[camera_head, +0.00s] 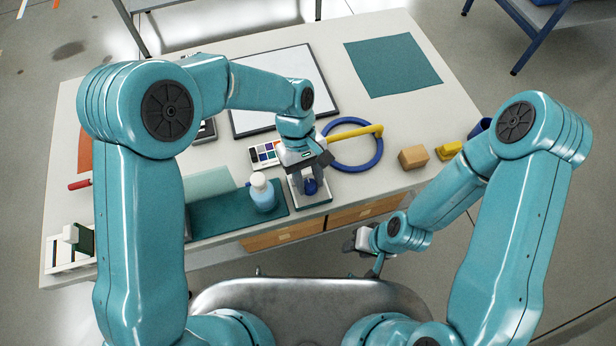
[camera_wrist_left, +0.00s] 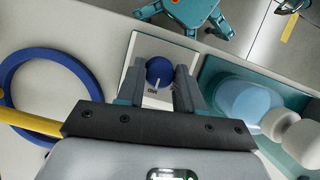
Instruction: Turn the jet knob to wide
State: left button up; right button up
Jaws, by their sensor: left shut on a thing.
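The round blue jet knob (camera_wrist_left: 158,70) stands on a white plate (camera_wrist_left: 133,52) near the table's front edge. A white pointer line and a small dark label show below it in the left wrist view; I cannot read the label for sure. My left gripper (camera_wrist_left: 160,88) is shut on the knob, one finger on each side. In the head view the knob (camera_head: 311,187) shows just below the left gripper (camera_head: 309,178). My right gripper (camera_head: 366,246) hangs in front of the table, away from the knob; its jaws are too unclear to read.
A light-blue bottle (camera_head: 262,192) stands on a teal mat (camera_head: 205,222) left of the knob. A blue ring (camera_head: 372,160) with a yellow bar (camera_head: 362,132) lies to the right. A wooden block (camera_head: 413,157) and a colour card (camera_head: 265,153) are nearby. The back-right table is fairly clear.

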pick_arm(q)
jog(key=m, duration=0.2)
jog(key=m+y, duration=0.1)
jog(key=m, duration=0.1)
jog(key=m+y+b, duration=0.1)
jog(key=m, duration=0.1)
jog(key=shift+d+m, duration=0.25)
jog(key=shift+m, duration=0.05)
jog(key=m+y, duration=0.1)
jog(key=m, duration=0.1)
jog(key=m+y, duration=0.1)
jog(key=m, duration=0.2)
jog(key=shift+d+t+b, duration=0.1)
jog(key=shift+t+b, duration=0.2)
jog(key=shift+b, duration=0.05)
jog(key=shift+m+y, duration=0.3)
jog(key=o, duration=1)
jog(key=shift+w+d+r, duration=0.1)
jog(key=shift+w+r, duration=0.1)
jog(key=shift+r, duration=0.25)
jog(key=v, duration=1.5)
jog(key=shift+r, duration=0.15)
